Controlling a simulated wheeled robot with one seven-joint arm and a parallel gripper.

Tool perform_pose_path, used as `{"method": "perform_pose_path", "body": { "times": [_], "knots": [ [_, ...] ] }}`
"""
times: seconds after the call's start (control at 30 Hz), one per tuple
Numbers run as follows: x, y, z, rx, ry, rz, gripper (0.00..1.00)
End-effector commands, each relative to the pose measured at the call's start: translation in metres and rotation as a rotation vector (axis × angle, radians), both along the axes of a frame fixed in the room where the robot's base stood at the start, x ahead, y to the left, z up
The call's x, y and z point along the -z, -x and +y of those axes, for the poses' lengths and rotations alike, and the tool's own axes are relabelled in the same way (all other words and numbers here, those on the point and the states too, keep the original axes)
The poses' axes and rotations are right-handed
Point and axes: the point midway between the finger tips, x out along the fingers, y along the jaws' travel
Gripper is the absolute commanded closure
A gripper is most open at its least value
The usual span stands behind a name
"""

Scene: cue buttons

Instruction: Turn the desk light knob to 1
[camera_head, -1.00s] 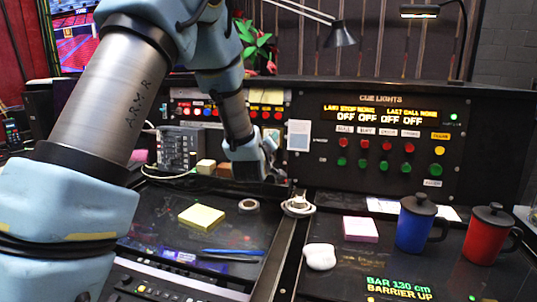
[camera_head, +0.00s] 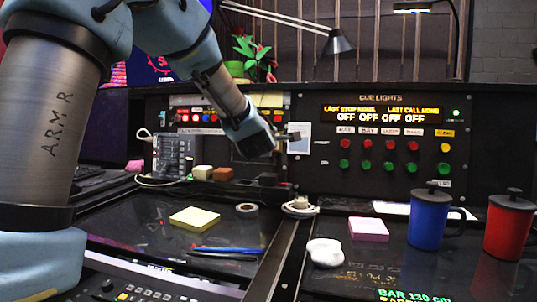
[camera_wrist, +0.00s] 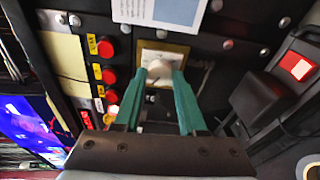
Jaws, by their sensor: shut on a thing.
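The knob (camera_wrist: 160,69) is pale and rounded, on a small light plate with a tan surround in the wrist view. My gripper (camera_wrist: 161,77) has its two green fingers on either side of the knob, shut on it. In the head view my gripper (camera_head: 291,136) is at the upright black panel, just left of the cue lights board. The knob is hidden there behind my gripper. I cannot read the plate's markings or the knob's setting.
Red buttons (camera_wrist: 107,77) line the panel left of the knob in the wrist view. A white card (camera_head: 299,138) is beside my gripper. A blue mug (camera_head: 425,222), a red mug (camera_head: 506,228) and a yellow note pad (camera_head: 195,219) stand lower on the desk.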

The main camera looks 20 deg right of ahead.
Motion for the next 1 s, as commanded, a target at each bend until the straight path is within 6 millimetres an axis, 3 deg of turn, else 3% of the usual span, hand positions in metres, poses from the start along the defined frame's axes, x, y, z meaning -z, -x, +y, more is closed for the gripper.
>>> {"method": "perform_pose_path", "body": {
  "times": [0.4,1.0],
  "knots": [
    [0.0025,-0.0001,0.0001,-0.042,0.213,0.181,1.00],
    [-0.0001,-0.0001,-0.0002,-0.055,0.279,0.239,1.00]
  ]
}}
